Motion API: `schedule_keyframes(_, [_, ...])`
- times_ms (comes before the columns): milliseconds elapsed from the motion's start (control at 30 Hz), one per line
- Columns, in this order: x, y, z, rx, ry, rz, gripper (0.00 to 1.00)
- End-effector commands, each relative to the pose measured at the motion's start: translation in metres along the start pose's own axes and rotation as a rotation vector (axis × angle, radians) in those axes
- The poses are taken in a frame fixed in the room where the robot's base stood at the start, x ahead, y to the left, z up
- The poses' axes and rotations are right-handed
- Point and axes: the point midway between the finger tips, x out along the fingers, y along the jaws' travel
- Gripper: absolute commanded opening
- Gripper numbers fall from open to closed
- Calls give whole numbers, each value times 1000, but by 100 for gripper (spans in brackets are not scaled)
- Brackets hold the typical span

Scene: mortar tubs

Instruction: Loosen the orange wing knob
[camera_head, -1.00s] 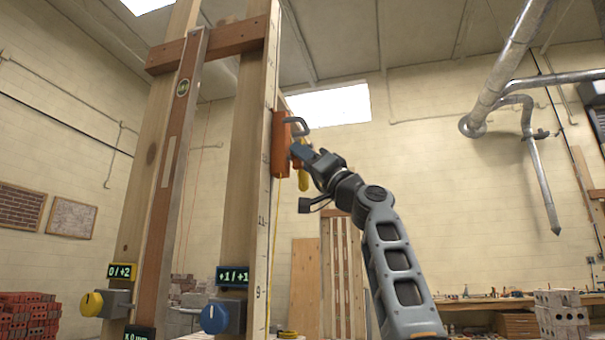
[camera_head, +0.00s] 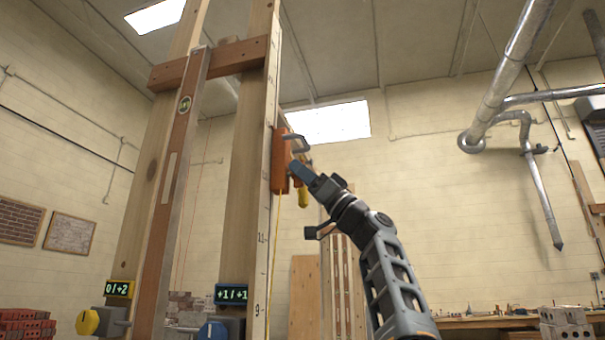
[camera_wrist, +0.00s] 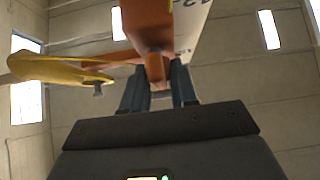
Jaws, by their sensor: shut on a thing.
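An orange block (camera_head: 279,160) sits on the edge of the right timber post, with a grey clamp (camera_head: 297,141) at its upper right. My gripper (camera_head: 294,170) reaches it from the lower right. In the wrist view the orange block (camera_wrist: 146,18) comes down from the top. Its narrow orange lower end, seemingly the orange wing knob (camera_wrist: 157,68), lies between my two dark fingers (camera_wrist: 157,84). The fingers are shut on it and hide its sides, so the wing shape is unclear. In the head view I cannot make out the knob apart from the block.
A yellow piece (camera_wrist: 55,70) sticks out left of my fingers in the wrist view; it shows below the block in the head view (camera_head: 303,194). A marked rod (camera_head: 265,230) runs down the post (camera_head: 245,195). A yellow dial (camera_head: 88,322) and blue dial (camera_head: 212,332) sit low.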

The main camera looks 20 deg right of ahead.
Motion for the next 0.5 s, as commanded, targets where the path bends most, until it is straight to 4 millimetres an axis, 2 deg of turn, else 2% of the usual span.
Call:
schedule_keyframes(167, [0,1,-1,-1,1,3,0])
schedule_keyframes(200, [0,1,-1,-1,1,3,30])
schedule_keyframes(433, [0,0,0,0,0,2,52])
schedule_keyframes(500, [0,0,0,0,0,1,52])
